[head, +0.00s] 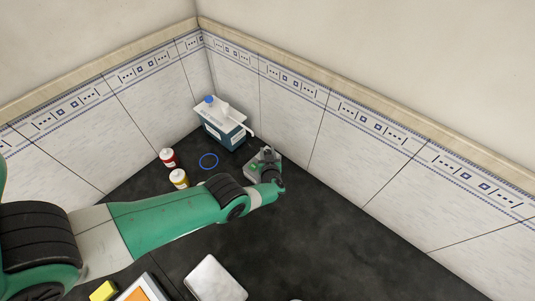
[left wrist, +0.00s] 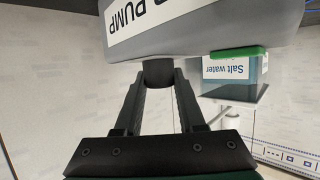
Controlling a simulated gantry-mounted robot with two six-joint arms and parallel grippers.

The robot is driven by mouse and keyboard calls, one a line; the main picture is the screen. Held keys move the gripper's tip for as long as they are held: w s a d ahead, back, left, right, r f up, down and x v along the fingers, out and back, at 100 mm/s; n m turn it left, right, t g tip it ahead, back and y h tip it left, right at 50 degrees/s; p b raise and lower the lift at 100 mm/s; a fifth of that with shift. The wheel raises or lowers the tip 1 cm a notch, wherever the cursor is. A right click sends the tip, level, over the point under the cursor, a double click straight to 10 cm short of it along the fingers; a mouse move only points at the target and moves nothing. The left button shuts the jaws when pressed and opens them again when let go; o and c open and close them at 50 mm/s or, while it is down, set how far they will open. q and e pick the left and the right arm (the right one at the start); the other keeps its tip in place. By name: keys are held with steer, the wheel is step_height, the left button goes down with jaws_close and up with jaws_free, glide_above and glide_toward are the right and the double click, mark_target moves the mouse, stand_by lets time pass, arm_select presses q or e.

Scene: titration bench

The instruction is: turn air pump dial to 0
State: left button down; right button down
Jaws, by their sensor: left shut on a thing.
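The air pump (left wrist: 190,22) is a grey body with a white label reading "PUMP", at the top of the left wrist view. Its small black dial (left wrist: 158,73) sticks out below the body. My left gripper (left wrist: 158,88) is shut on this dial, with one finger at each side. In the head view the pump (head: 254,172) stands on the dark bench near the right wall, partly covered by my left gripper (head: 268,160). The dial cannot be made out there, and its setting is not readable in either view. My right gripper does not show.
A salt water container (head: 222,130) stands behind the pump in the corner. A grey square plate (head: 215,279) lies in front. The right bench is clear.

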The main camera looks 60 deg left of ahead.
arm_select(q)
steer(key=shift+r, duration=0.1)
steer(key=c, duration=0.5)
jaws_free()
steer(key=shift+d+r+p, duration=0.1)
steer(key=shift+d+p, duration=0.05)
steer(key=shift+p, duration=0.15)
steer(key=p+v, duration=0.4)
steer(key=v, duration=0.1)
steer(key=shift+a+r+p, duration=0.2)
steer(key=shift+r+p, duration=0.15)
steer(key=p+v, duration=0.1)
steer(key=v, duration=0.1)
steer(key=p+v, duration=0.1)
steer(key=v, duration=0.1)
steer(key=f+p+v, duration=0.1)
steer(key=p+v, duration=0.1)
steer(key=shift+s+d+r, duration=0.1)
steer(key=shift+d, duration=0.2)
